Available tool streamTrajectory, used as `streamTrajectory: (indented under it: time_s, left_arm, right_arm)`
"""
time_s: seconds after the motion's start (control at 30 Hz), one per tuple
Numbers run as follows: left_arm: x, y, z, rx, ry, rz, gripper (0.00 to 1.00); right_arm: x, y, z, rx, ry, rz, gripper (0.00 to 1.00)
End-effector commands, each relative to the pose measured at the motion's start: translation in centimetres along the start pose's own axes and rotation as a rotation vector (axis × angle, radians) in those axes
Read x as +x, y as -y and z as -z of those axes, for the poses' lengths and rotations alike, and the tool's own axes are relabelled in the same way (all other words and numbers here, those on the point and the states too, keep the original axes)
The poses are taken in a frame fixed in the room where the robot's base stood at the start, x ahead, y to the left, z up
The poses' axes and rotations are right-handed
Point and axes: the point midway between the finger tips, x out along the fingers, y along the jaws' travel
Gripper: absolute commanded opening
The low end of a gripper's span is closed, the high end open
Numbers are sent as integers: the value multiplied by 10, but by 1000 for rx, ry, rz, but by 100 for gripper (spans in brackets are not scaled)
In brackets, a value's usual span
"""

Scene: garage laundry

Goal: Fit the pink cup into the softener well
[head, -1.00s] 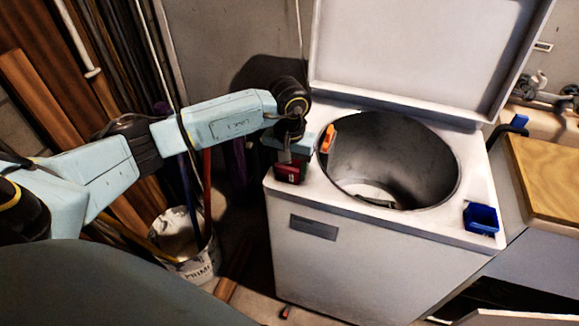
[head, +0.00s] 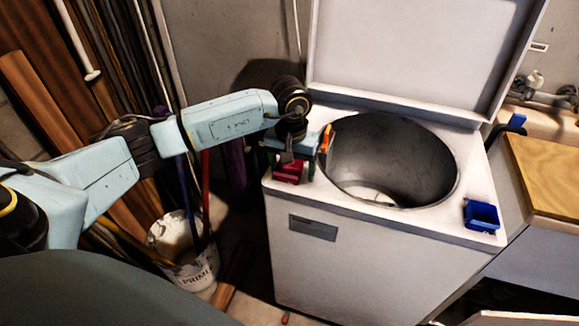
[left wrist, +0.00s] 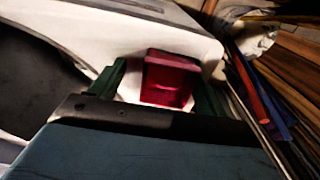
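The pink cup (head: 287,172) is at the front left corner of the white washer top, seen partly behind my left gripper. In the left wrist view the cup (left wrist: 169,80) stands between the two dark green fingers. White surface shows between the cup and the left finger; the right finger is close to it. My left gripper (left wrist: 158,88) is open around the cup; it also shows in the head view (head: 297,160). The softener well is hidden by the cup and gripper, so how deep the cup sits cannot be told. My right gripper is not in view.
The washer (head: 380,262) has its lid (head: 410,55) raised and its round drum (head: 390,160) open. A blue cup (head: 481,215) sits at the front right corner. An orange piece (head: 326,138) is by the drum rim. A white bucket (head: 190,255) stands left on the floor.

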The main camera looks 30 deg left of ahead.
Motion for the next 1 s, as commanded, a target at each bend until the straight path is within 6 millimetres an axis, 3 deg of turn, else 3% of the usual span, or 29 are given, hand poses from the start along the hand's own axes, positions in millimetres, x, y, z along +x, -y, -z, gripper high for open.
streamTrajectory:
  time_s: [0.03,0.47,0.67,1.0]
  left_arm:
    - [26,6,-10,8,31,22,80]
    - [21,8,-9,8,26,25,80]
    - [-10,7,-9,6,17,24,80]
    - [-97,-1,-9,6,-7,10,80]
  right_arm:
    - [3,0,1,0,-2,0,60]
    - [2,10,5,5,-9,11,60]
    - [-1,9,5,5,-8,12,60]
    - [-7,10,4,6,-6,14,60]
